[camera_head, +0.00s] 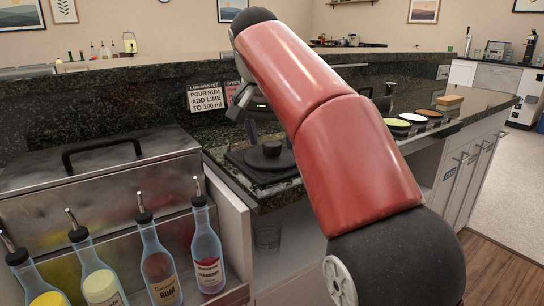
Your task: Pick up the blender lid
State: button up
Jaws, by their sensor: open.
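A dark round lid with a raised knob, which looks like the blender lid (268,160), lies on a black square mat (245,172) on the granite counter. My gripper (266,132) is above and just behind the knob, pointing down, with its jaws open. It is partly hidden by my red arm, and I cannot tell how close the fingertips are to the lid. No blender jug can be made out.
Several bottles with pour spouts (160,262) stand in front at left, by a steel lidded box (100,185). Small signs (208,97) stand behind the mat. Round colored dishes (413,118) and a wooden block (449,100) sit at right.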

jog(key=shift+c, duration=0.2)
jog(key=c, duration=1.1)
jog(key=shift+o, duration=0.2)
